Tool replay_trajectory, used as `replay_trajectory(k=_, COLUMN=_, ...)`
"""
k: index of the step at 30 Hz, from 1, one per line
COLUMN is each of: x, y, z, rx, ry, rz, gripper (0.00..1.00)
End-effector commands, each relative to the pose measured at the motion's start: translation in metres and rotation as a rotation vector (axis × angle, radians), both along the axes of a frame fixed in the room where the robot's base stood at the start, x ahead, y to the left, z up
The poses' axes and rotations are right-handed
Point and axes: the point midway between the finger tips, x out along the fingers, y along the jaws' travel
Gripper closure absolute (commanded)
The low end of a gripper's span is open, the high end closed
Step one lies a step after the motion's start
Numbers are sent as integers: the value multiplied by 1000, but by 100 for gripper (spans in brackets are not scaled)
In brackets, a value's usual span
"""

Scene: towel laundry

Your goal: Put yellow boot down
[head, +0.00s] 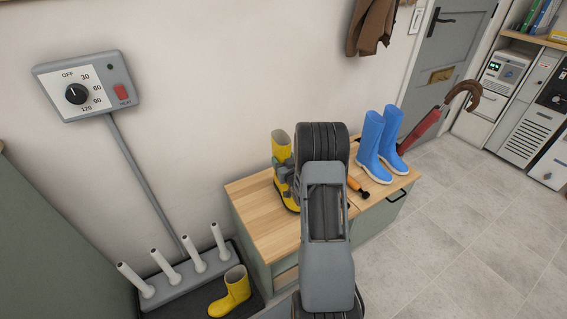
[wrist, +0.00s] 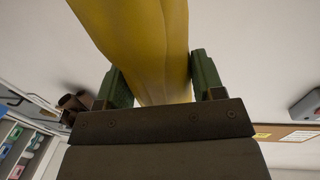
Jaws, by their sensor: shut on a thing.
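A yellow boot (head: 281,150) stands upright at the left part of the wooden bench top (head: 247,187), partly hidden by my arm. My gripper (head: 286,172) is shut on this boot from the side. In the wrist view the yellow boot (wrist: 143,45) fills the space between the two green fingers of my gripper (wrist: 153,84). I cannot tell whether its sole touches the bench. A second yellow boot (head: 231,293) stands on the dark tray at the lower left.
A boot dryer with several white pegs (head: 164,268) stands left of the bench, below a dial box (head: 87,86). Blue boots (head: 372,147) and an orange-handled tool (head: 357,187) are at the bench's right. A red umbrella (head: 430,127) is behind. Floor at right is clear.

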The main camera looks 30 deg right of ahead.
Motion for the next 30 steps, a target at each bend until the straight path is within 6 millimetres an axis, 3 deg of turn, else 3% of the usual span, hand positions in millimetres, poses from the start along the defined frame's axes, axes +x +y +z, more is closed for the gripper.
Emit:
replay_trajectory(k=11, x=0, y=0, z=-3, rx=-2, ry=-4, rz=0, gripper=91)
replay_trajectory(k=12, x=0, y=0, z=-4, rx=0, ry=-2, rz=0, gripper=37)
replay_trajectory(k=20, x=0, y=0, z=-3, rx=0, ry=-1, rz=0, gripper=12)
replay_trajectory(k=30, x=-3, y=0, z=0, rx=0, ry=0, rz=-1, gripper=12)
